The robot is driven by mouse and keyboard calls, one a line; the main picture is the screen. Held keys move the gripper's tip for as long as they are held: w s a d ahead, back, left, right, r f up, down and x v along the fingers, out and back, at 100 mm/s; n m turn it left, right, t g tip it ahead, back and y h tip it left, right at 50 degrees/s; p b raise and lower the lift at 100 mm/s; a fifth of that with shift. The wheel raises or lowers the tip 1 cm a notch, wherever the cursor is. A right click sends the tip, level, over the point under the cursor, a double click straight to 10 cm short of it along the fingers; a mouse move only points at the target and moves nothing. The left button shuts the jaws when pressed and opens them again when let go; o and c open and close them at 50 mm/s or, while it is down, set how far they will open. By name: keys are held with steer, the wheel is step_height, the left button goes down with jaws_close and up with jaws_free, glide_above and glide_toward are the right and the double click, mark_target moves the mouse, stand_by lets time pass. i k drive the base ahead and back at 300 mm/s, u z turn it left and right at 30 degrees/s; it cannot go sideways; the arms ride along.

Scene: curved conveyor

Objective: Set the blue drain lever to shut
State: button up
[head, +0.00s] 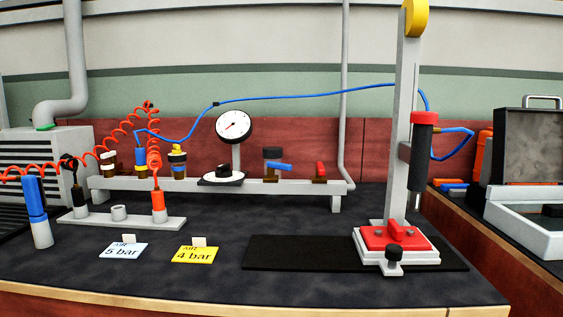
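The blue drain lever (281,167) is on a small brown valve body on the grey rail, right of the round gauge. It lies close to level, pointing right with a slight downward tilt. A dark-topped cylinder (272,154) stands just behind it. I cannot tell from this view whether that position is open or shut. My gripper is not in view.
The grey rail (215,187) also carries a round gauge (234,126) and a red lever (320,168). A grey-column press (404,170) stands at right on a black mat (300,253). Red coiled hose (117,139) hangs at left. Two cards lie in front.

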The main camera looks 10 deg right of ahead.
mark_target(279, 166)
steer(key=k, duration=1)
